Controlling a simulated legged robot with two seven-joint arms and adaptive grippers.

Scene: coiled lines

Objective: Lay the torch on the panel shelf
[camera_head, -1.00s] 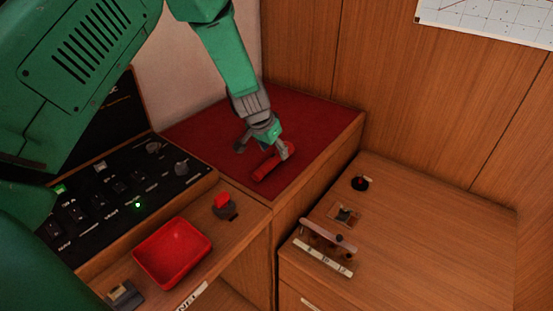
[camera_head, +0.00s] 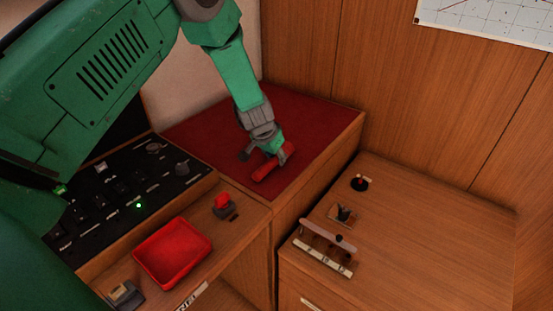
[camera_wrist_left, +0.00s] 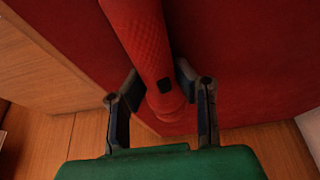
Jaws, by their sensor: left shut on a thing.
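The red torch (camera_head: 267,172) is at the front part of the dark red mat (camera_head: 300,105) on the raised wooden top. My left gripper (camera_head: 267,157) is shut on it, with one finger on each side. In the left wrist view the torch (camera_wrist_left: 138,35) runs up between the fingers, its dark button showing near its lower end. I cannot tell whether it touches the mat or is just above it. The panel shelf (camera_head: 245,238) is the wooden ledge in front of the black control panel (camera_head: 125,190), lower and left of the torch. My right gripper is not in view.
On the shelf are a red tray (camera_head: 172,252), a red-topped switch (camera_head: 224,206) and a small grey block (camera_head: 125,295). A wooden cabinet (camera_head: 430,225) at right carries a black knob (camera_head: 360,183), a small lever and a rack. Bare shelf shows beside the tray.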

